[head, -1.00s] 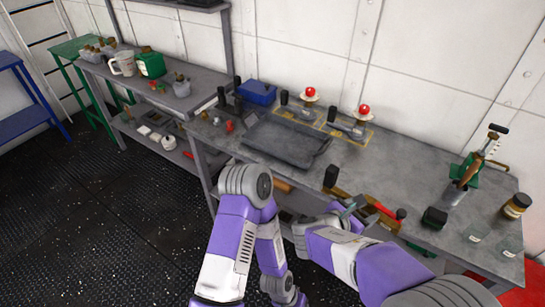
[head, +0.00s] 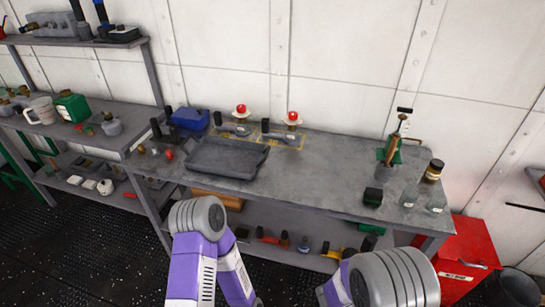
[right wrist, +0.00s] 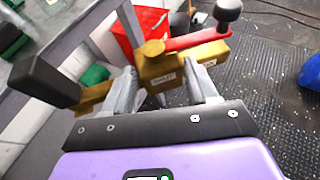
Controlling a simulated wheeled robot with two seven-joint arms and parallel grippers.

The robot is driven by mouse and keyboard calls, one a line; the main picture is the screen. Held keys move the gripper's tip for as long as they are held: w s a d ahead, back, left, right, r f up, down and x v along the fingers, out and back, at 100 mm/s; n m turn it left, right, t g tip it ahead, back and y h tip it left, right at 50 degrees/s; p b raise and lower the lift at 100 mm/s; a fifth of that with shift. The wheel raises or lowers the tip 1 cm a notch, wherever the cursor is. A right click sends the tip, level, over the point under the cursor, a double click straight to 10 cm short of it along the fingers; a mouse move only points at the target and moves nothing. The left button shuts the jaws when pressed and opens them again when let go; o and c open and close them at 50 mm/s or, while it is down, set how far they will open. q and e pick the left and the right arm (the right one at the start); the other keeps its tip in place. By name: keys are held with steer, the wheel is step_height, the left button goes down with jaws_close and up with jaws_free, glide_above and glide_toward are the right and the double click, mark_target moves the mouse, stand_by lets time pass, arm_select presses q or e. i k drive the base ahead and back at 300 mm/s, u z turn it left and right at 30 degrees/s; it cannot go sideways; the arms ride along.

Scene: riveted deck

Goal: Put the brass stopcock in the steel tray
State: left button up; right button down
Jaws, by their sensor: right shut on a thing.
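The brass stopcock (right wrist: 165,68) shows in the right wrist view, with a brass body, a red lever and black knobs at its ends. My right gripper (right wrist: 165,88) is shut on its body, one finger on each side. It is held over the floor side of the bench. The stopcock and right gripper are outside the head view. The steel tray (head: 222,174), dark grey, shallow and empty, lies on the bench top left of centre in the head view. My left gripper is out of view; only part of its arm shows.
A blue box (head: 188,119) stands behind the tray, beside two red-knobbed fixtures (head: 240,110). The bench between tray and press is clear. A red cabinet (head: 468,262) stands at right.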

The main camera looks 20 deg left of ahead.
mark_target(227, 158)
steer(key=z, duration=2.1)
steer(key=k, duration=1.5)
steer(key=u, duration=2.3)
steer(key=i, duration=0.35)
steer(key=z, duration=0.05)
